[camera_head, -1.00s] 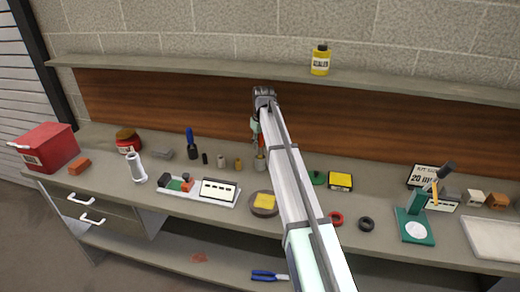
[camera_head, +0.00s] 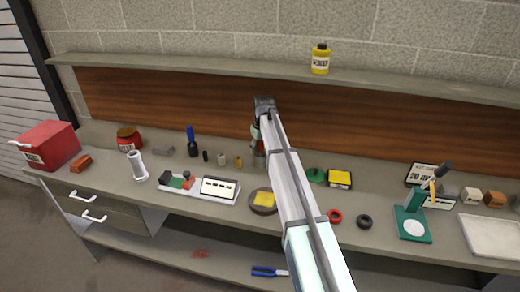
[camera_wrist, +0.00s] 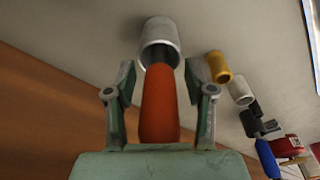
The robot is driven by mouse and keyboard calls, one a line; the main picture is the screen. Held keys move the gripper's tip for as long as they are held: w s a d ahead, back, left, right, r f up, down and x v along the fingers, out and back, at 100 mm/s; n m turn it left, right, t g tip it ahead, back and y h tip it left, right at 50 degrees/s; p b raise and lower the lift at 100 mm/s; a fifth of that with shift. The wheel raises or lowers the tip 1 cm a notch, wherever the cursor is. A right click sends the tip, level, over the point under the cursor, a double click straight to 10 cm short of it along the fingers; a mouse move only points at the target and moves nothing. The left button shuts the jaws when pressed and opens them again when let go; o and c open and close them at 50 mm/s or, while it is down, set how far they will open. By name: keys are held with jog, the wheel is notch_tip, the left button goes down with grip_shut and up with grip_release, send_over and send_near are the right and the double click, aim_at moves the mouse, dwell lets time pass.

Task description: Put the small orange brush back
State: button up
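The small orange brush (camera_wrist: 159,105) stands in the middle of the wrist view, its orange handle toward my gripper. Its dark neck goes into the mouth of a pale grey cup (camera_wrist: 160,40), which hides the brush's far end. My gripper (camera_wrist: 160,78) has one finger on each side of the brush, with gaps visible between the fingers and the handle. In the head view my arm covers most of the gripper and brush; the cup (camera_head: 259,160) shows beside the arm on the bench.
Near the cup stand a small brass cylinder (camera_head: 239,162), a pale cylinder (camera_head: 222,159) and a blue-handled brush (camera_head: 191,140). A round dish with a yellow sponge (camera_head: 264,199) lies in front. A shelf (camera_head: 200,66) with a yellow bottle (camera_head: 320,60) runs above the bench.

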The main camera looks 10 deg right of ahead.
jog(key=shift+r, duration=0.1)
jog(key=r, duration=0.4)
jog(key=s+r+b, duration=0.1)
jog(key=r, duration=0.3)
jog(key=r+b, duration=0.1)
jog(key=r, duration=0.3)
jog(key=shift+s+d, duration=0.2)
